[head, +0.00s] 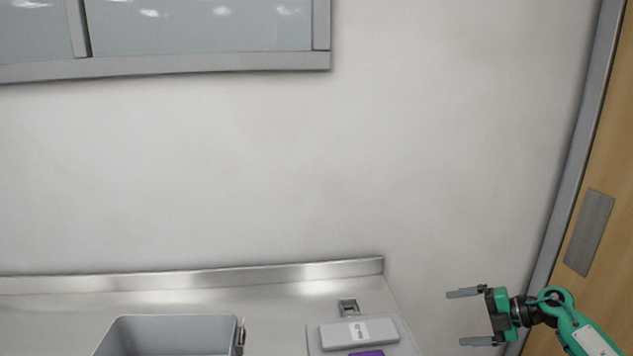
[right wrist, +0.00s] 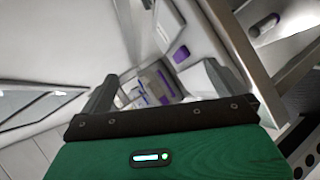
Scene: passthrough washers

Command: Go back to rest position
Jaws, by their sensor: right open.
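My right gripper (head: 470,318) is at the lower right of the head view, at the end of a green arm. Its two grey fingers are spread apart with nothing between them. It is to the right of the steel counter (head: 270,295), in front of the wall. In the right wrist view, the green gripper body and its dark bar fill the lower part. My left gripper is not in view.
A grey bin (head: 170,322) stands on the counter at the left. A grey device with a label (head: 340,334) and a purple patch sits at the counter's right end. A wooden door (head: 612,150) is at far right. A window (head: 200,28) is at upper left.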

